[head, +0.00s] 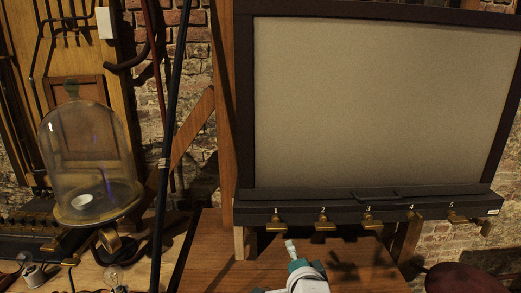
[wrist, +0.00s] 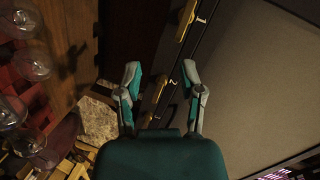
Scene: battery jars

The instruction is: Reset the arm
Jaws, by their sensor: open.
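My gripper (wrist: 161,82) shows in the wrist view with its two teal and grey fingers spread apart and nothing between them. In the head view a white and teal part of my arm and gripper (head: 303,275) shows at the bottom edge, in front of a wooden surface and below the framed board. The fingertips are hard to make out there. In the wrist view a dark rail with brass pieces (wrist: 188,20) runs behind and beside the right finger.
The framed board (head: 380,95) has a ledge with several numbered brass levers (head: 322,222). A glass bell jar (head: 88,160) stands at the left, near a dark pole (head: 170,120). Several clear glass jars (wrist: 30,60) are at the wrist view's left. A wooden surface (head: 225,265) lies below the board.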

